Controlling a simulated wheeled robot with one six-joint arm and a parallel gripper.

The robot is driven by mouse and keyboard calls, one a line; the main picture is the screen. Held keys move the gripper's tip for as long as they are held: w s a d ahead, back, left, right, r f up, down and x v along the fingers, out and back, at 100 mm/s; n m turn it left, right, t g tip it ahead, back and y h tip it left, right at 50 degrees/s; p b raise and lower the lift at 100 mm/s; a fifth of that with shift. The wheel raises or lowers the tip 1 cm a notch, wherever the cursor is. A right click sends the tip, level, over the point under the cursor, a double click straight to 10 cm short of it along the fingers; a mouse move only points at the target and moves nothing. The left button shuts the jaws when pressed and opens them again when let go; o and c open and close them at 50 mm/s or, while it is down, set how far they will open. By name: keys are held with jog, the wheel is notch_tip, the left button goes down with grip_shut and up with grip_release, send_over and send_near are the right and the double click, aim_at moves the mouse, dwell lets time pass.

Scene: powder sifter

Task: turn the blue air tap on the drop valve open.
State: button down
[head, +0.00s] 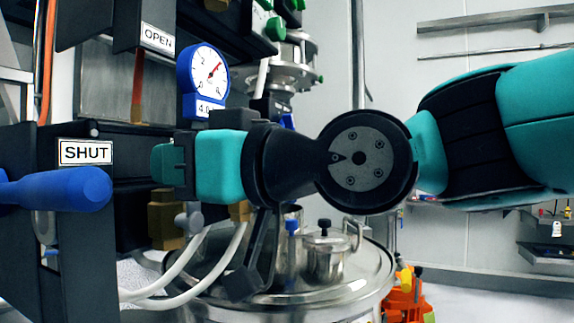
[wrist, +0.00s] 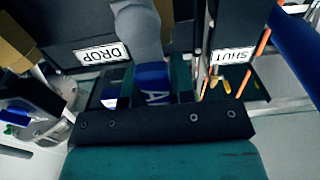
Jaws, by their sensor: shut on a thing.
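The blue air tap (wrist: 153,84) shows in the wrist view between my fingers, with part of a white letter on it. It joins a grey tapered part (wrist: 138,35) above it in that view. My gripper (wrist: 152,92) is shut on the tap. In the head view my gripper (head: 163,165) reaches left to the dark valve block, and its teal fingers and wrist hide the tap there. An upside-down DROP label (wrist: 102,54) is beside the tap in the wrist view. How far the tap is turned I cannot tell.
A large blue handle (head: 62,188) sticks out near the SHUT label (head: 85,152). An OPEN label (head: 157,38) and a blue-rimmed gauge (head: 203,80) are above my gripper. White hoses (head: 180,272) and a steel vessel lid (head: 350,285) are below it.

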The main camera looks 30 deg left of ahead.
jog(key=shift+f, duration=0.1)
jog(key=c, duration=1)
grip_release()
jog(key=shift+o, duration=0.2)
jog(key=d+b, duration=0.4)
jog(key=d, duration=1.3)
jog(key=shift+w+d, duration=0.25)
jog(key=shift+w, duration=0.2)
jog(key=w+d+f+m+t+h+p, duration=0.35)
jog(key=d+f+m+h+p, duration=0.25)
jog(key=d+f, duration=0.25)
jog(key=s+d+f+m+g+h+p, duration=0.1)
jog(key=s+d+f+m+h+p, duration=0.1)
jog(key=d+f, duration=0.4)
jog(key=s+d+f+m+g+h+p, duration=0.1)
jog(key=s+d+f+m+h+p, duration=0.1)
jog(key=d+f+h, duration=0.3)
jog(key=s+d+f+m, duration=0.1)
jog(key=d, duration=0.2)
jog(key=shift+s+m+h, duration=0.3)
jog(key=shift+s+h, duration=0.1)
